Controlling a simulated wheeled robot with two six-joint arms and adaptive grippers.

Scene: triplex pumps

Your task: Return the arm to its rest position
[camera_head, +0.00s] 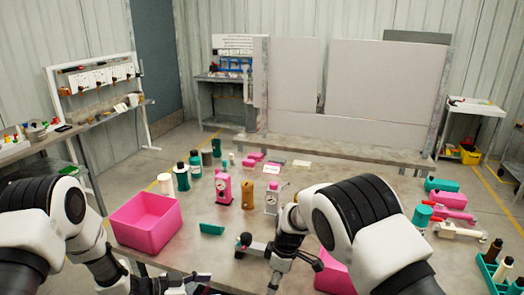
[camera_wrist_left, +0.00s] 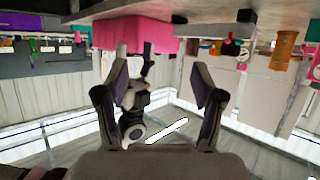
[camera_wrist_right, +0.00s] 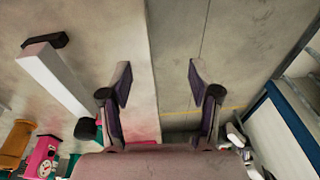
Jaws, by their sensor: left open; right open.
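My left gripper (camera_head: 196,283) is low at the front of the table in the head view, partly cut off by the lower edge. In the left wrist view its jaws (camera_wrist_left: 158,80) are open and empty, below a pink bin (camera_wrist_left: 130,35). My right gripper (camera_head: 290,265) is near the front of the table, partly hidden by its own arm. In the right wrist view its jaws (camera_wrist_right: 160,82) are spread with nothing between them, over the table edge and floor. Neither gripper holds anything.
The pink bin (camera_head: 147,222) stands on the table's left. Pink (camera_head: 223,188), orange (camera_head: 247,195) and grey (camera_head: 271,200) pumps stand mid-table. Several bottles (camera_head: 182,176) are behind the bin. A green piece (camera_head: 212,229) lies near the front. Pink and white parts (camera_head: 455,230) lie right.

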